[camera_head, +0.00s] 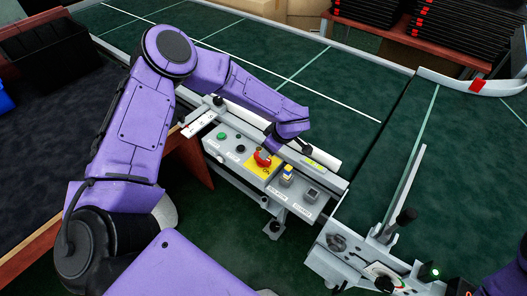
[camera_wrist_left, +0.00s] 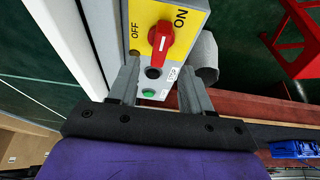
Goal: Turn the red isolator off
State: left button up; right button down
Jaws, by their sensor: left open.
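The red isolator (camera_head: 262,158) is a rotary knob on a yellow plate (camera_head: 254,170), on the grey control box at the conveyor's side. In the left wrist view the red knob (camera_wrist_left: 161,38) lies just beyond my fingertips, with OFF printed to its left and ON to its upper right. Its handle runs nearly up and down in that picture, its top leaning slightly toward ON. My left gripper (camera_wrist_left: 160,68) is open and empty, its fingers apart from the knob. In the head view my left gripper (camera_head: 272,142) is over the box, partly hidden by its wrist. My right gripper is out of view.
The green conveyor belt (camera_head: 330,75) lies behind.

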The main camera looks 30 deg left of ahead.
pick_arm(q)
jog(key=p+x, duration=0.1)
jog(key=x, duration=0.5)
jog(key=shift+a+f, duration=0.2)
jog(key=shift+f, duration=0.15)
grip_shut()
